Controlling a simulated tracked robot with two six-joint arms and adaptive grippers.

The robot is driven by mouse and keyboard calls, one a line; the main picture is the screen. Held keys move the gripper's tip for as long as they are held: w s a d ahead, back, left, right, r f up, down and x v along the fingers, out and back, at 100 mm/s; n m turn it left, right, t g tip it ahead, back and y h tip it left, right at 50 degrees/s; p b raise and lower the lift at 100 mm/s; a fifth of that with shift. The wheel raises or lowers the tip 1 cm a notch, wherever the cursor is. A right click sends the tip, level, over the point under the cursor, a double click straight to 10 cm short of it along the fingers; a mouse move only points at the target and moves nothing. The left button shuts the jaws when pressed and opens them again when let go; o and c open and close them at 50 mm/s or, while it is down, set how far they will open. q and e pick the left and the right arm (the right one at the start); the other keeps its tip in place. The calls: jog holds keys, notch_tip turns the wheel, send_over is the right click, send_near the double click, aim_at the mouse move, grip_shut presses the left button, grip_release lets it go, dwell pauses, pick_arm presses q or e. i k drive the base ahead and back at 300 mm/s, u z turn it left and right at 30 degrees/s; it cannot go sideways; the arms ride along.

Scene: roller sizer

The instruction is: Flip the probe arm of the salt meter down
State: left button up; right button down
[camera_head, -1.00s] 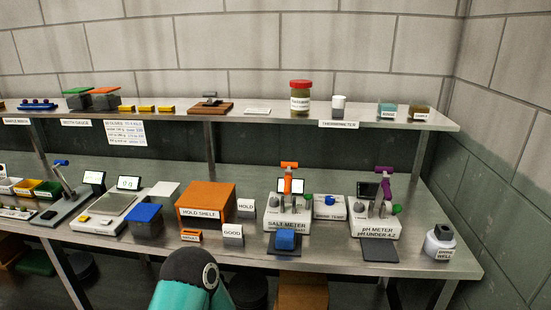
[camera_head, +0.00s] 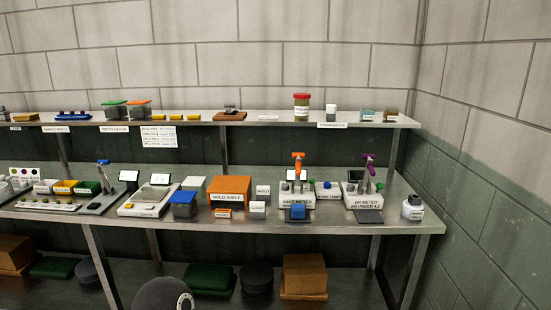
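The salt meter (camera_head: 293,200) is a white box with a small screen on the lower bench, right of the orange hold shelf. Its orange probe arm (camera_head: 298,160) stands upright above it. A blue block (camera_head: 298,211) sits at the meter's front on a dark pad. Neither gripper shows; only a dark rounded part of my arm is at the bottom edge, well in front of and below the bench.
The pH meter (camera_head: 362,200) with a purple arm stands just right. The orange hold shelf (camera_head: 230,188) and blue-lidded tub (camera_head: 184,204) are left. A white wash bottle (camera_head: 412,207) is near the bench's right end. An upper shelf (camera_head: 270,121) runs behind.

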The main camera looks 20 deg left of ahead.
aim_at(298, 156)
jog(key=k, duration=0.2)
jog(key=u, duration=1)
jog(key=i, duration=1)
jog(key=u, duration=0.2)
